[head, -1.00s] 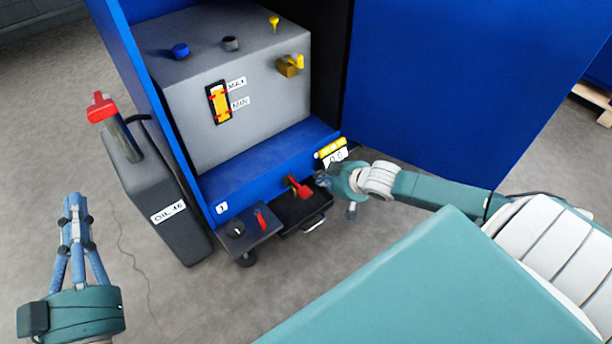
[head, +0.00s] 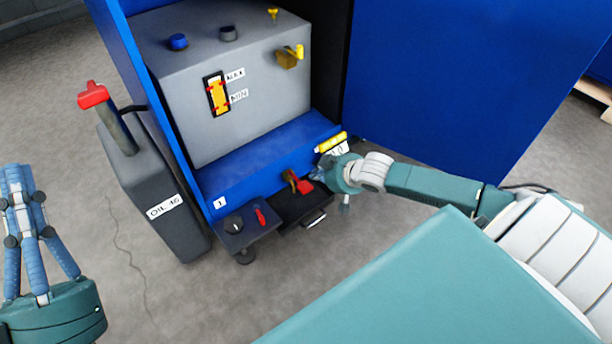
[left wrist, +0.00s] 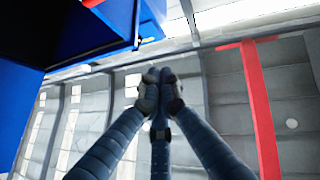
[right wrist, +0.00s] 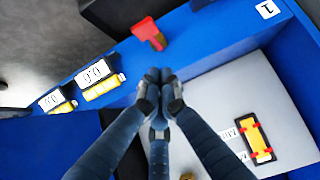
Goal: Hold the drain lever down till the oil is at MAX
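The drain lever (head: 304,186), a red handle on a brass body, sits low on the blue front over a black tray. It also shows in the right wrist view (right wrist: 146,29). My right gripper (head: 320,174) is beside it with fingers shut; in the right wrist view the fingertips (right wrist: 160,76) are together with nothing seen between them. Contact with the lever cannot be told. The sight glass (head: 217,94) on the grey tank shows yellow oil reaching about the upper red mark, by MAX; the exact level is too small to tell. My left gripper (head: 16,172) is shut and empty, away at left.
A dark oil can (head: 150,190) with a red-topped handle (head: 93,94) stands left of the cabinet. A grey box (head: 246,230) with a knob and a small red lever is left of the black tray (head: 306,212). A blue panel (head: 440,90) stands at right.

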